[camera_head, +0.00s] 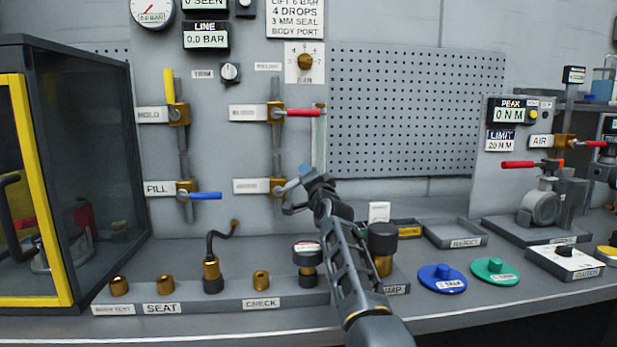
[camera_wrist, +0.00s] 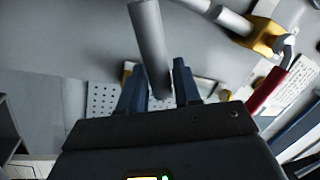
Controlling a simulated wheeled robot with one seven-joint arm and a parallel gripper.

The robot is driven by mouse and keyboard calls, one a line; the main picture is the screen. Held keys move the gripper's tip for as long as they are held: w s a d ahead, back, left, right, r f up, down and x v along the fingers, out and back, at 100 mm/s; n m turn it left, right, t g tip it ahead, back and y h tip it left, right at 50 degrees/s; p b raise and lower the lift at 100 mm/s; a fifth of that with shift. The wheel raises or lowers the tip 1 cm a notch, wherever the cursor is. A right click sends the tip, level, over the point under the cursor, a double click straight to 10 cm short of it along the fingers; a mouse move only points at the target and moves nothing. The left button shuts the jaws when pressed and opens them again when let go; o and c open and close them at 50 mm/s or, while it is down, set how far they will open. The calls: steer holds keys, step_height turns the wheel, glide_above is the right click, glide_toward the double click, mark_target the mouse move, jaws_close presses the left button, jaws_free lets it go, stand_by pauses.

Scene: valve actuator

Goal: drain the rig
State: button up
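My gripper (camera_head: 297,190) is in front of the rig panel (camera_head: 225,150), beside the lower right brass valve (camera_head: 277,186), and covers any handle there. In the wrist view its blue-grey fingers (camera_wrist: 158,88) are apart, with the end of a grey pipe (camera_wrist: 149,45) showing between and above them; I cannot tell whether they touch. The upper right valve (camera_head: 276,112) has a red handle (camera_head: 303,112) pointing right. The HOLD valve (camera_head: 179,114) has a yellow handle (camera_head: 169,86) pointing up. The FILL valve (camera_head: 187,188) has a blue handle (camera_head: 205,196) pointing right. The LINE display (camera_head: 206,36) reads 0.0 BAR.
A yellow-framed cabinet (camera_head: 72,180) stands at left. Brass fittings (camera_head: 261,280) and a hooked hose (camera_head: 212,255) stand along the front bench. Blue (camera_head: 442,277) and green (camera_head: 494,270) discs lie at right. A separate AIR rig (camera_head: 540,200) stands further right. The wrist view shows another red handle (camera_wrist: 268,90).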

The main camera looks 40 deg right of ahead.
steer(key=shift+o, duration=0.9)
steer(key=shift+s+a, duration=0.1)
steer(key=v, duration=0.7)
steer(key=shift+s, duration=0.3)
steer(key=shift+a+f, duration=0.1)
steer(key=shift+c, duration=0.3)
